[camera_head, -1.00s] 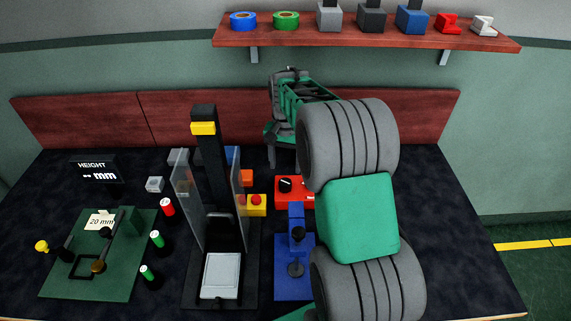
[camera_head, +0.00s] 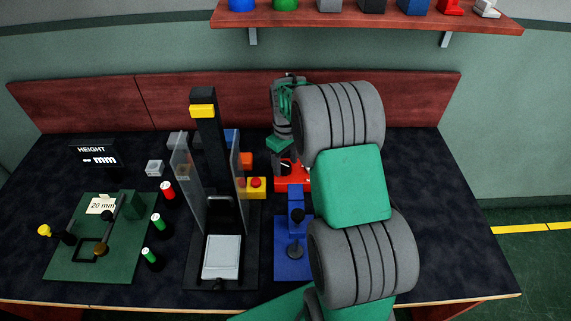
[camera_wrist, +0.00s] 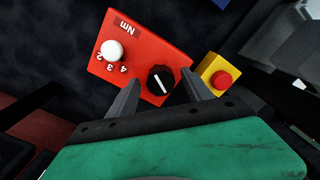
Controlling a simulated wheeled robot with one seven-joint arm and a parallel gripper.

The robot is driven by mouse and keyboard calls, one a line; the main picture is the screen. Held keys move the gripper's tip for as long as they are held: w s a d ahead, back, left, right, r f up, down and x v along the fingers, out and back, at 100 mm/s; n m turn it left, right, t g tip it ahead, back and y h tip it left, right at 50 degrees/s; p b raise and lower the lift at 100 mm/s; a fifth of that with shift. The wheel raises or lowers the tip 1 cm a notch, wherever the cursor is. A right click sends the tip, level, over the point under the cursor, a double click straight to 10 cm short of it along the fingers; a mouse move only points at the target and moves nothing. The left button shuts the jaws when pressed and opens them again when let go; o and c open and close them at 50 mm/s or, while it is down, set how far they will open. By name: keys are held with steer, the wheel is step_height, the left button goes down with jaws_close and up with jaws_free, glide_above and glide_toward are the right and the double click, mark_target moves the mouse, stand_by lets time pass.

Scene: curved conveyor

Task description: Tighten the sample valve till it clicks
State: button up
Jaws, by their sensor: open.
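A red box (camera_wrist: 140,55) marked "Nm" with several numerals carries a white round knob (camera_wrist: 112,50) and a black dial (camera_wrist: 160,80) with a white line. The red box (camera_head: 290,172) also shows in the head view, partly hidden by my arm. My gripper (camera_wrist: 160,77) is open above the box, one finger on each side of the black dial; I cannot tell if they touch it. No label shows which part is the sample valve.
A yellow block (camera_wrist: 209,72) with a red button (camera_wrist: 222,79) is right beside the red box. A tall black press (camera_head: 209,160) with clear guards stands left of the blue stand. A green board (camera_head: 85,262) lies far left. The table's right side is clear.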

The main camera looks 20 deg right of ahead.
steer(key=shift+f, duration=0.7)
steer(key=shift+c, duration=0.5)
jaws_close()
